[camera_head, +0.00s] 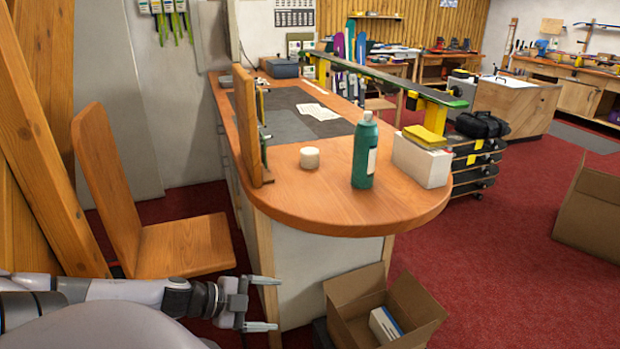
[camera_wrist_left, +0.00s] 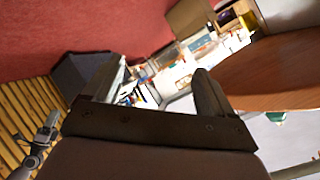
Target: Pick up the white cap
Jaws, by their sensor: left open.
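The white cap (camera_head: 309,158) is a short white cylinder standing on the rounded near end of the wooden bench top (camera_head: 300,195). It stands left of a green bottle (camera_head: 364,155) and apart from it. My left gripper (camera_head: 272,304) is open and empty, low in front of the bench and below its top. Its two fingers also show apart in the left wrist view (camera_wrist_left: 160,78), with nothing between them. I cannot make out the cap in that view. A small grey arm-like part, perhaps my right arm, shows at the lower left there; its jaws are unclear.
A white box (camera_head: 420,162) with a yellow block (camera_head: 425,137) on it stands right of the bottle. An upright wooden board (camera_head: 246,125) rises left of the cap. A wooden chair (camera_head: 185,245) and an open carton (camera_head: 355,296) stand beside the bench. Bare wood surrounds the cap.

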